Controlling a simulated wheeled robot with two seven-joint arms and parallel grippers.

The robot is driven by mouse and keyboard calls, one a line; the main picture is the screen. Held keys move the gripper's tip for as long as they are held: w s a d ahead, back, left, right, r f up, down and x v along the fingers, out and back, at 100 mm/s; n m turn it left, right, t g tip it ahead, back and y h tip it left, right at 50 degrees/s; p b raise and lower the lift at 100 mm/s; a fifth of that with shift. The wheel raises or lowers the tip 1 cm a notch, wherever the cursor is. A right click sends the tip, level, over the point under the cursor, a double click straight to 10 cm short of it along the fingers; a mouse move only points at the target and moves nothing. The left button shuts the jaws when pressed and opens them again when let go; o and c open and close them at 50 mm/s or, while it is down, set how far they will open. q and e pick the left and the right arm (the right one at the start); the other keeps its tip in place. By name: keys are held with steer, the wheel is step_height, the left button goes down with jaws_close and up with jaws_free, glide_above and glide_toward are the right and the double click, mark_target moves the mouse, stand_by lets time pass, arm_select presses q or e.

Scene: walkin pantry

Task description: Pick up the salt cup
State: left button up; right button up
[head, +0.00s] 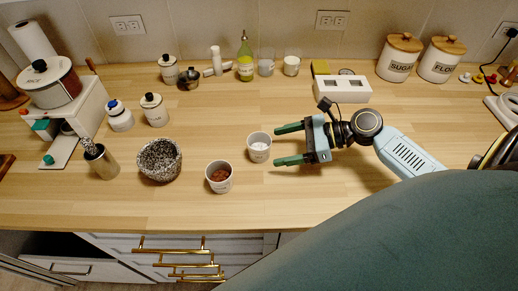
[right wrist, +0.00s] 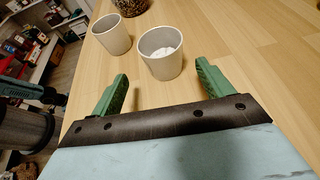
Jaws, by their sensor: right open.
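The salt cup (head: 259,149) is a small white cup with white contents, upright on the wooden counter. My right gripper (head: 282,144) is open, with its green fingers pointing left toward the cup, which stands at about the fingertips. In the right wrist view the salt cup (right wrist: 162,54) stands just beyond the gap between the two green fingers (right wrist: 163,80), and no contact shows. My left gripper is not in view.
A cup with brown contents (head: 219,176) stands front-left of the salt cup, and a speckled bowl (head: 159,159) is further left. A white box (head: 342,89) and sugar canister (head: 399,57) stand behind my right arm.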

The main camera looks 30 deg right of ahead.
mark_target(260, 148)
steer(key=shift+w+a+f, duration=0.25)
steer(key=shift+w+a, duration=0.1)
steer(key=shift+a, duration=0.1)
steer(key=shift+w+a+f, duration=0.2)
steer(key=shift+w+a, duration=0.15)
steer(key=x, duration=0.4)
steer(key=shift+w+a+f+b, duration=0.15)
steer(key=shift+w+b, duration=0.15)
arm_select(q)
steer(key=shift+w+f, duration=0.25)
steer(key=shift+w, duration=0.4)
arm_select(e)
steer(key=shift+c, duration=0.7)
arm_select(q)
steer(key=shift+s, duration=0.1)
arm_select(e)
steer(key=c, duration=1)
